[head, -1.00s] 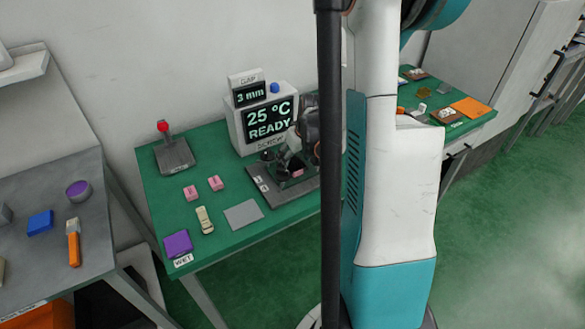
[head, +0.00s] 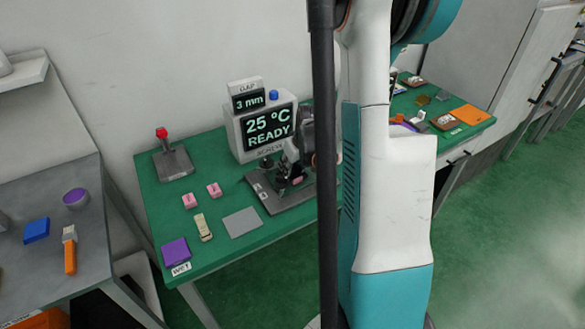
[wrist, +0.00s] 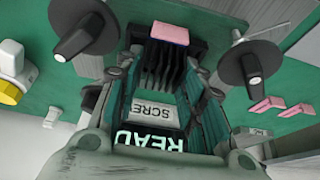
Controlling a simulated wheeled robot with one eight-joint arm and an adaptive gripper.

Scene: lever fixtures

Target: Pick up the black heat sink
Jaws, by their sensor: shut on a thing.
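The black heat sink (wrist: 170,68) shows dark fins in the wrist view, between the two fingers of my gripper (wrist: 168,85). The fingers are shut on it. A pink block or pad (wrist: 170,33) lies against its far end. In the head view my gripper (head: 290,172) is over the dark grey fixture plate (head: 267,199) on the green table. The heat sink is small and mostly hidden by the gripper there, so I cannot tell how far it is from the plate.
Two black round knobs with handles (wrist: 82,36) (wrist: 253,68) flank the gripper closely. A display box (head: 267,128) reads 25 °C READY, with a 3 mm gap readout above. Left are a red-knobbed lever (head: 163,134), pink blocks (head: 190,201), a grey pad (head: 242,223) and a purple pad (head: 175,251).

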